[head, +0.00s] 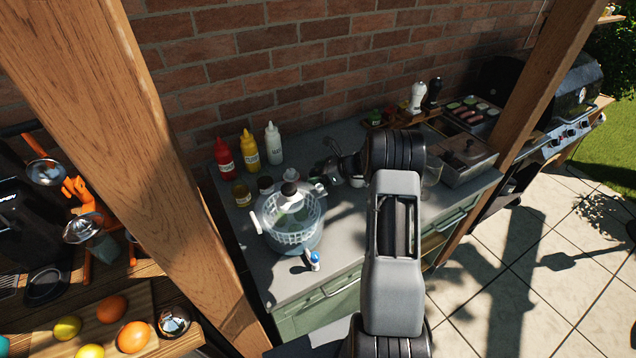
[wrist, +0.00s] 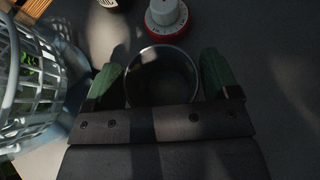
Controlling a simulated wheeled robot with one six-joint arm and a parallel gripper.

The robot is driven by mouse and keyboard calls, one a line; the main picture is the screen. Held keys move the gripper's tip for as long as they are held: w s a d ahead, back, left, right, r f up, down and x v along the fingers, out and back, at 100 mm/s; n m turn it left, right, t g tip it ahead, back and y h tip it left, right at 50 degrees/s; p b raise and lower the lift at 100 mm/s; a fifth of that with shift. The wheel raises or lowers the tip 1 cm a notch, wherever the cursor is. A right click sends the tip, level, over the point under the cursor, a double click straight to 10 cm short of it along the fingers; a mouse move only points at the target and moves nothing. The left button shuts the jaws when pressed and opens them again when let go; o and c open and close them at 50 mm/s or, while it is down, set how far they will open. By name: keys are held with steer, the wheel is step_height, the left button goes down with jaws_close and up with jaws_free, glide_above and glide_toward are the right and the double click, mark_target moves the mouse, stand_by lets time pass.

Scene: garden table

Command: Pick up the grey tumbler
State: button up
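The grey tumbler (wrist: 162,76) shows in the wrist view as a round, dark cup with a thin pale rim, seen from above and standing upright on the grey counter. My gripper (wrist: 160,78) is open, with one green fingertip on each side of the tumbler. The fingertips are close to its wall, and I see no clear sign of a grip. The near part of the tumbler is hidden behind my gripper's body. In the head view my own arm covers the area around the gripper, and I cannot make out the tumbler there.
A salad spinner (head: 292,218) stands just left of my gripper. A red and white timer (wrist: 168,16) is close beyond the tumbler. A clear glass (head: 432,171) and a metal box (head: 464,160) stand to the right. Sauce bottles (head: 249,148) line the back left.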

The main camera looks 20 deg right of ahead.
steer(key=c, duration=0.6)
steer(key=shift+r, duration=0.1)
